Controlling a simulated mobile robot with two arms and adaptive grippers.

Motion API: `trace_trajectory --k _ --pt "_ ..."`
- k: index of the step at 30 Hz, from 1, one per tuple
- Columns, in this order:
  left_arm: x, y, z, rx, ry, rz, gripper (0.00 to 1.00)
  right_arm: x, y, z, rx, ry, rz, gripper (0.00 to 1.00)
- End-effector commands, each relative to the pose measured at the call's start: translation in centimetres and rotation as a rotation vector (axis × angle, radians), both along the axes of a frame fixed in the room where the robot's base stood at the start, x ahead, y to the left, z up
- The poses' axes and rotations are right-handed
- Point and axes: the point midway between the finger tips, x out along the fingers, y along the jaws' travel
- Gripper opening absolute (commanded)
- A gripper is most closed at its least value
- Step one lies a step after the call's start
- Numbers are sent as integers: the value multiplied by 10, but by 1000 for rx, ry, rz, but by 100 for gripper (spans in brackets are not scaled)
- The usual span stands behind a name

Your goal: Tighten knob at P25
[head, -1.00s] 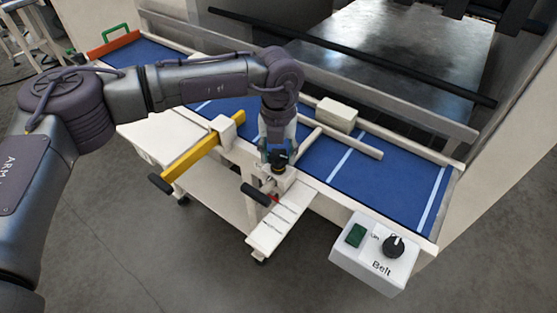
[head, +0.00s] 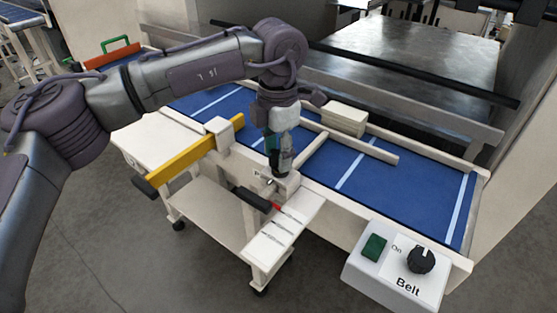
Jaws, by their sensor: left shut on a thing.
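My left gripper (head: 279,158) points down over the white clamp block (head: 281,184) at the near side of the blue belt. It is shut on the dark knob on top of this block; the fingers hide most of the knob. A white scale plate (head: 268,243) with dark marks runs from the block toward the front. A red pointer (head: 277,207) lies by the scale, next to a black-handled rod (head: 251,198). The scale's lettering is too small to read, so I cannot tell which mark is P25. My right gripper is not in view.
The blue belt (head: 418,193) carries a cream box (head: 345,118) behind white guide rails (head: 358,147). A yellow bar (head: 195,159) with a black end lies left of the gripper. A belt control box (head: 397,275) with a green button and black dial stands at the front right.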

Motion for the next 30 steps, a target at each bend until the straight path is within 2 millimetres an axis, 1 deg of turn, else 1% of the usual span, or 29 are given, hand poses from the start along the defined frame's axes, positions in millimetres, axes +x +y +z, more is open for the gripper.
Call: trace_trajectory --k 1,6,18,24,30 --pt "3 0 4 -8 -15 -40 16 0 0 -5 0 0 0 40" --pt "4 0 5 -8 -14 -201 17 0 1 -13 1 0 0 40" --pt "7 1 7 -8 -16 -564 17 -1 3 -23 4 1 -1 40" --pt "8 1 7 -7 -16 -705 17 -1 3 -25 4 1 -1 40" --pt "9 1 8 -7 -16 -798 16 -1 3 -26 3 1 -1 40"
